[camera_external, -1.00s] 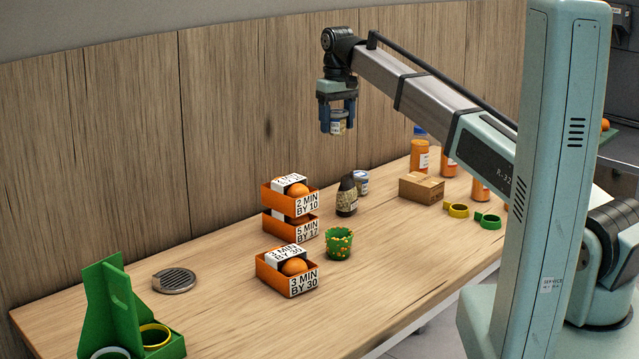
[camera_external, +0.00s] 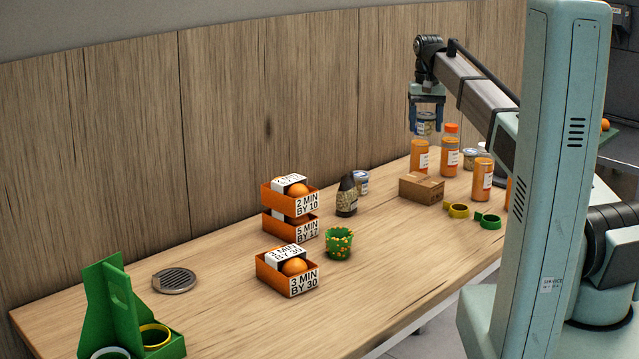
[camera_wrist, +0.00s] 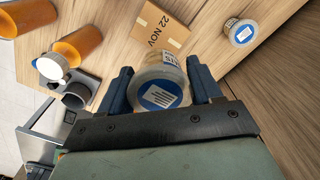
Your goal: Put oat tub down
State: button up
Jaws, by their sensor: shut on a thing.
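My gripper (camera_external: 427,117) is shut on a small clear tub, the oat tub (camera_external: 426,129), and holds it above the back right of the table, in front of the orange bottles in the picture or just over one of them; I cannot tell which. In the wrist view the tub (camera_wrist: 160,93) sits between the two blue fingers of my gripper (camera_wrist: 161,90), with its blue and white lid towards the camera. Its contents are mostly hidden.
Several orange bottles (camera_external: 483,178) stand at the right. A cardboard box (camera_external: 421,188) is left of them. Another lidded tub (camera_external: 361,183) stands beside a dark bottle (camera_external: 346,196). Orange trays (camera_external: 288,272) with oranges are further left. Bare table (camera_external: 390,240) lies in front.

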aim_at(422, 179)
jog(key=shift+f, duration=6.2)
jog(key=shift+f, duration=0.15)
jog(key=o, duration=1.1)
jog(key=shift+c, duration=0.2)
notch_tip(422, 179, up, 12)
jog(key=shift+r, duration=0.15)
